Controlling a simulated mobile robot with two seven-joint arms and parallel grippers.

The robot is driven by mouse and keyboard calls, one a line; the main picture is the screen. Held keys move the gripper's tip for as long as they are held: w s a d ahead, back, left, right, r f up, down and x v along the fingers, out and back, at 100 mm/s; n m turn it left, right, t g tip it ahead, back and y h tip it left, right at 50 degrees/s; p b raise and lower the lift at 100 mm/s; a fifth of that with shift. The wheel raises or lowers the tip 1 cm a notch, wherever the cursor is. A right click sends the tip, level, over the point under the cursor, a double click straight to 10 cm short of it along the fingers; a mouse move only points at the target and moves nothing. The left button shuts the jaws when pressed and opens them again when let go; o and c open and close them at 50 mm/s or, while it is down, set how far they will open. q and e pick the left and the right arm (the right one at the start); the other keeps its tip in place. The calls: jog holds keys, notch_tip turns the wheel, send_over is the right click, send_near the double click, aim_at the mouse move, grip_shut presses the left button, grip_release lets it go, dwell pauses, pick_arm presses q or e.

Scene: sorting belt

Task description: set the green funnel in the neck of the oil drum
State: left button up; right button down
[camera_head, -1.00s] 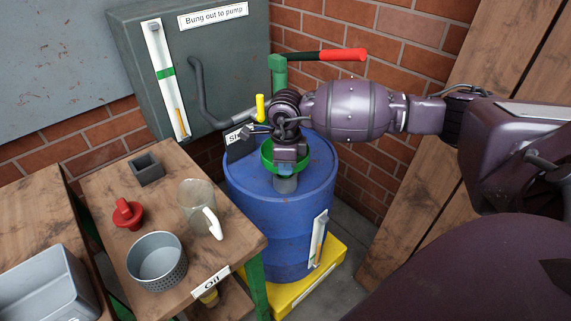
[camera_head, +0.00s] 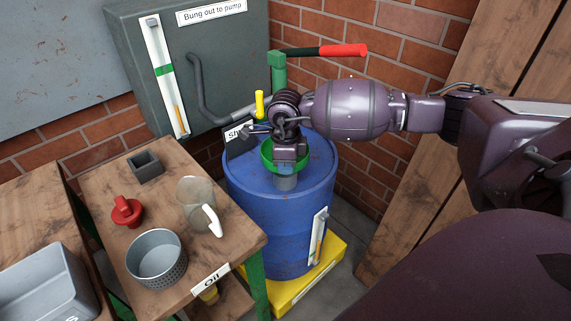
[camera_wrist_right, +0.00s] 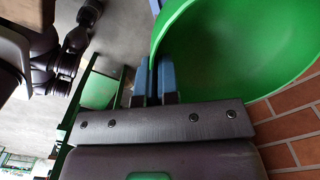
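The green funnel (camera_head: 269,158) is at the top of the blue oil drum (camera_head: 262,222), over the grey neck (camera_head: 286,183). Its bowl faces up. My right gripper (camera_head: 290,160) is above the drum at the funnel. In the right wrist view, the two blue fingers (camera_wrist_right: 154,80) are close together on the rim of the funnel (camera_wrist_right: 235,60), one on each side of its wall. The gripper hides part of the bowl in the head view, and I cannot tell how deep the spout sits in the neck. My left gripper does not show in the head view.
A wooden table (camera_head: 112,178) at left holds a clear jug (camera_head: 196,195), a perforated grey pot (camera_head: 157,260), a red stopper (camera_head: 127,212) and a small dark box (camera_head: 146,167). A green pump with a red handle (camera_head: 343,50) stands behind the drum. A yellow base (camera_head: 325,265) is under it.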

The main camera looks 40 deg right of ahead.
jog(key=c, duration=1.3)
grip_release()
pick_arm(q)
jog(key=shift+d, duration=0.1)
pick_arm(e)
jog(key=c, duration=0.4)
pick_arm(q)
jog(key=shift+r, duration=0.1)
pick_arm(e)
jog(key=shift+r, duration=0.1)
jog(key=shift+r+p, duration=0.4)
jog(key=shift+r, duration=0.45)
jog(key=shift+r+p, duration=0.4)
jog(key=shift+r, duration=0.55)
jog(key=shift+r+p, duration=0.55)
jog(key=shift+r, duration=0.8)
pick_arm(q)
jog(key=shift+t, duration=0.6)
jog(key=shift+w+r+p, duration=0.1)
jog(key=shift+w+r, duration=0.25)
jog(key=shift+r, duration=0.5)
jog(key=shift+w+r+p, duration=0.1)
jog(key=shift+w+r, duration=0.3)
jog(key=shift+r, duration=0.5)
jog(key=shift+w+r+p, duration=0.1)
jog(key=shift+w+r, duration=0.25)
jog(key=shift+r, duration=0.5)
pick_arm(e)
jog(key=shift+r, duration=0.8)
